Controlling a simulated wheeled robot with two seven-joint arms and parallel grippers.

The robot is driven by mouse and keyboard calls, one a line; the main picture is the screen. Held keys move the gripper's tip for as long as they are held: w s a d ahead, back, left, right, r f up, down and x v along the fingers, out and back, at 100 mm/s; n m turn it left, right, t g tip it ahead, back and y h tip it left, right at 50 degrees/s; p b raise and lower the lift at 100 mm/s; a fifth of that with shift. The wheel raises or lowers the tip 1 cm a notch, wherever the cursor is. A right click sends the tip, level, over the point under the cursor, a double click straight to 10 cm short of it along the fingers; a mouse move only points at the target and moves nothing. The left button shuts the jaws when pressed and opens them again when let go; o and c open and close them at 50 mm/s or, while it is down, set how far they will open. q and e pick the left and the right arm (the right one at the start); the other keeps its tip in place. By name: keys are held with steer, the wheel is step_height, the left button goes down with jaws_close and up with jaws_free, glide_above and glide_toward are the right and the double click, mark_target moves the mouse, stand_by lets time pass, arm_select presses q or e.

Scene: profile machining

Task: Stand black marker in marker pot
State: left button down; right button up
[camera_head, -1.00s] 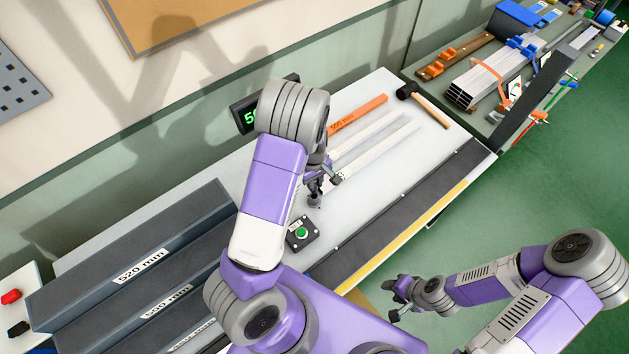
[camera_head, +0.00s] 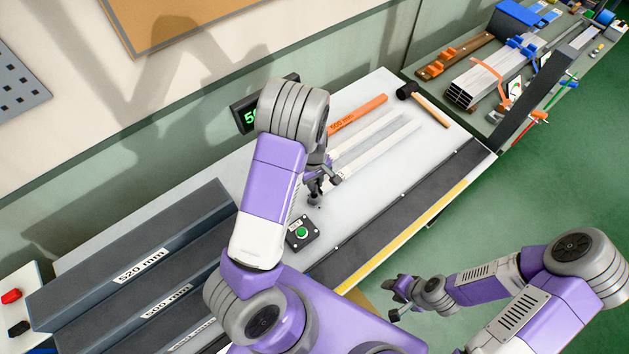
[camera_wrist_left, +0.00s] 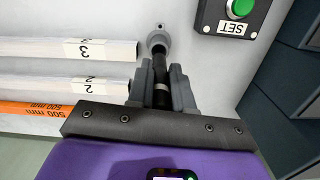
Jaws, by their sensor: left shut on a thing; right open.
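My left gripper (camera_head: 318,190) is low over the white worktop. In the left wrist view its fingers (camera_wrist_left: 161,88) are shut on the black marker (camera_wrist_left: 160,68), which points away between them. A small grey round pot (camera_wrist_left: 158,38) with a dark opening is just beyond the fingertips, in line with the marker. The marker's far end is at or over this opening; I cannot tell how deep it is inside. In the head view my left arm and gripper mostly hide the marker and pot. My right gripper (camera_head: 398,295) is open and empty, off the front of the bench.
White numbered profiles (camera_wrist_left: 40,50) and an orange 500 mm bar (camera_head: 358,114) lie beside the left gripper. A SET button box (camera_head: 302,233) is close on its other side. A mallet (camera_head: 422,104) lies further back. Grey bins (camera_head: 130,270) stand at left.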

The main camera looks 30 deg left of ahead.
arm_select(q)
steer(key=shift+f+b, duration=2.05)
steer(key=shift+f, duration=0.65)
steer(key=shift+r, duration=0.1)
stand_by(0.8)
stand_by(0.6)
steer(key=c, duration=0.9)
jaws_free()
steer(key=shift+c, duration=0.2)
step_height(320, 180, up, 8)
steer(key=shift+a+f+p, duration=0.15)
steer(key=shift+f+p, duration=0.1)
steer(key=shift+p, duration=0.3)
